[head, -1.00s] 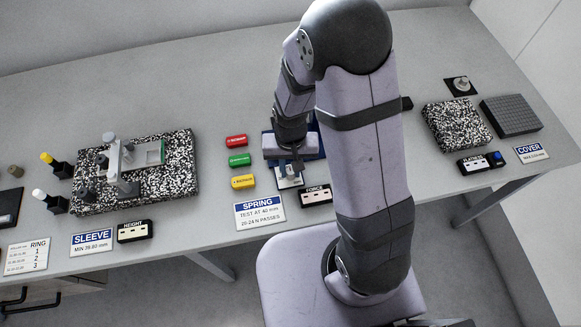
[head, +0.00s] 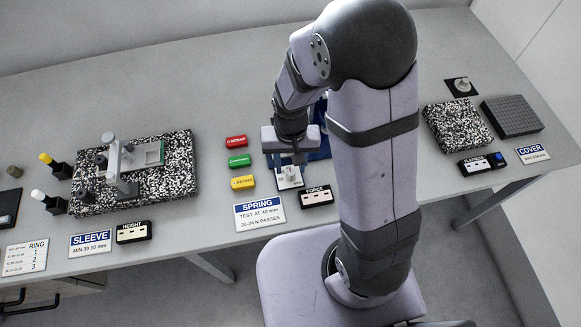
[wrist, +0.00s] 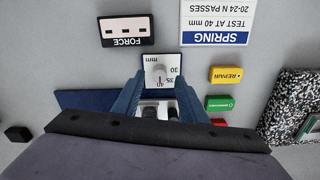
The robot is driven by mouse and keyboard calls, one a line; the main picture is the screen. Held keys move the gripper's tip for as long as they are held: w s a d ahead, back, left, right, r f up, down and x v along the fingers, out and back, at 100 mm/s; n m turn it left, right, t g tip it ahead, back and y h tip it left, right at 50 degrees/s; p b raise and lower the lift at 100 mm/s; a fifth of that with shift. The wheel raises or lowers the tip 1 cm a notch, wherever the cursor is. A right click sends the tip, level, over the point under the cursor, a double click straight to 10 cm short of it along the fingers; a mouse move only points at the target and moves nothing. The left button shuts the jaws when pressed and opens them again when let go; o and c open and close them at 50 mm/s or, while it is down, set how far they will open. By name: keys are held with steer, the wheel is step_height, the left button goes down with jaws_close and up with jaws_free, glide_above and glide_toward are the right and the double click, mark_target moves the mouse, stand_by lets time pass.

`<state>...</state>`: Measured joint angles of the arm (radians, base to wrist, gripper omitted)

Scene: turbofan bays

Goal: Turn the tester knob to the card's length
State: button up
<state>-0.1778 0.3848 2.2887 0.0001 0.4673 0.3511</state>
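The spring card (head: 260,214) reads "TEST AT 40 mm, 20-24 N PASSES"; it is upside down in the wrist view (wrist: 217,24). The grey tester knob (wrist: 159,74) sits on a white dial marked 30, 35 and 40 mm. A small reddish line shows at the knob's edge, between the 35 and 40 marks; its exact reading is too small to tell. The knob also shows in the head view (head: 291,175). My gripper (wrist: 159,113) is apart from the knob, on the tester's side of it. Its dark fingertips look separated, with nothing held.
The blue tester (wrist: 82,99) is partly hidden by my gripper. The FORCE display (head: 316,197) stands beside the dial. Red (head: 236,142), green (head: 239,160) and yellow (head: 243,182) labelled blocks stand to the left. A speckled plate (head: 175,175) with a fixture lies farther left.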

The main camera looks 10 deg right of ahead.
mark_target(291, 173)
steer(key=shift+r+b, duration=0.3)
steer(key=shift+r, duration=1.9)
steer(key=shift+n, duration=0.3)
steer(key=shift+s+n, duration=0.1)
steer(key=shift+n, duration=0.2)
steer(key=s+d+r, duration=0.3)
steer(key=s+d, duration=0.2)
steer(key=s, duration=0.3)
steer(key=shift+s+d+r+n, duration=0.25)
steer(key=shift+d+n, duration=0.05)
steer(key=shift+n, duration=0.1)
